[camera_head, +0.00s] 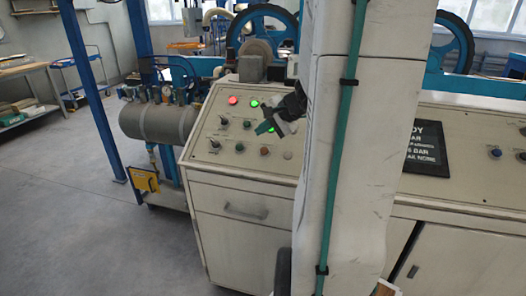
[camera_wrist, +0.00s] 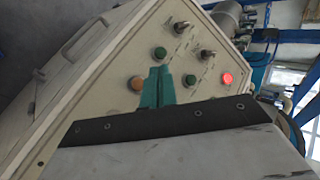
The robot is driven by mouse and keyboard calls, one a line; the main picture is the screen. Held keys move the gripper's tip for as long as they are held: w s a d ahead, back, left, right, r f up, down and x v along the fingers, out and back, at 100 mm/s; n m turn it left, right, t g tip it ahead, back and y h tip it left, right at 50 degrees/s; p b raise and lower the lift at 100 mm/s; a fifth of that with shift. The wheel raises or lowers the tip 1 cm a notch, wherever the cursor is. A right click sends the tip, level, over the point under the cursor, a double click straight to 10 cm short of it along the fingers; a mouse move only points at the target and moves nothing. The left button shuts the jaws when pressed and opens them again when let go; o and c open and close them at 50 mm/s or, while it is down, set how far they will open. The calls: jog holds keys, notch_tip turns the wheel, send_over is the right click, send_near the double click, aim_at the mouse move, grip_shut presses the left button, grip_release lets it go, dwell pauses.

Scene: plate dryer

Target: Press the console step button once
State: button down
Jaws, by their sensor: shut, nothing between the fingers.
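The console (camera_head: 240,165) is a cream cabinet with a sloped control panel. I read no label, so I cannot tell which is the step button. My gripper (camera_head: 263,128) is shut and empty over the panel's middle, its teal fingertips close together. In the wrist view the fingers (camera_wrist: 158,72) lie between an orange button (camera_wrist: 136,83) and a green one (camera_wrist: 190,79); contact cannot be told.
My arm hides the panel's right part in the head view. A grey tank (camera_head: 158,122) and a blue post (camera_head: 98,90) stand to the left. The grey floor (camera_head: 70,220) at left is clear.

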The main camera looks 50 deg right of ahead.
aim_at(264, 151)
jog(key=shift+w+d+f, duration=0.25)
jog(key=shift+d+f, duration=0.4)
jog(key=shift+f, duration=0.6)
jog(key=shift+w+d+f, duration=0.3)
jog(key=shift+d+f, duration=0.4)
jog(key=shift+f, duration=0.6)
jog(key=shift+w+d+f, duration=0.25)
jog(key=shift+d+f, duration=0.4)
jog(key=shift+f, duration=0.6)
jog(key=shift+w+d+f, duration=0.1)
jog(key=shift+d+f, duration=0.1)
jog(key=shift+f, duration=0.15)
